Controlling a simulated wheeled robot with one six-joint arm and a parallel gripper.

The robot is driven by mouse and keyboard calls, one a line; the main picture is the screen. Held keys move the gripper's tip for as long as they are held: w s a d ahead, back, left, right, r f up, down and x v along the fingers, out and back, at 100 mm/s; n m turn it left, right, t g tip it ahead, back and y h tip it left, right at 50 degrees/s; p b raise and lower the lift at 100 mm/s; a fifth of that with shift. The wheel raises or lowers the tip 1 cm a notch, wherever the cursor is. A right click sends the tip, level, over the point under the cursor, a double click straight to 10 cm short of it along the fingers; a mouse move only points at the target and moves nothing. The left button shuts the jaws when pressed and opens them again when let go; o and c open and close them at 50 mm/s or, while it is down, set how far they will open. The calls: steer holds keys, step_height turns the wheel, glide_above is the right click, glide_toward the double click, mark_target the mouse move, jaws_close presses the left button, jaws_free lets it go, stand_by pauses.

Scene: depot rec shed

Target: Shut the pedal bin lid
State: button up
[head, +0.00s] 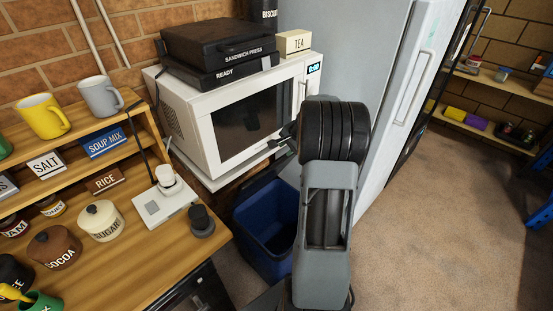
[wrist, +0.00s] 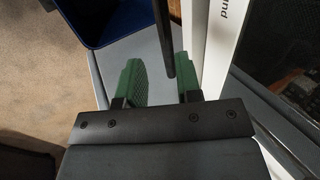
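The pedal bin (head: 266,238) is a blue, open-topped body on the floor below the microwave, partly hidden by my arm. Its dark lid (head: 262,184) stands raised at the back of the opening. In the wrist view the blue bin (wrist: 98,22) shows at the upper left. A thin dark edge (wrist: 165,40), which looks like the lid seen edge-on, runs down between my fingers. My gripper (wrist: 157,62) is open, with green finger pads on either side of that edge. A gap shows on the left; contact on the right is unclear.
A white microwave (head: 235,110) stands close behind the bin, with a sandwich press (head: 222,45) on top. A fridge (head: 375,80) is to the right. A wooden counter (head: 150,250) with jars stands left. The floor (head: 440,220) at right is clear.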

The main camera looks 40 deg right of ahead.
mark_target(276, 163)
steer(key=x, duration=1.2)
steer(key=shift+w+a+f+p, duration=0.1)
steer(key=shift+f+p, duration=0.2)
steer(key=shift+f, duration=0.05)
steer(key=shift+c, duration=0.4)
jaws_close()
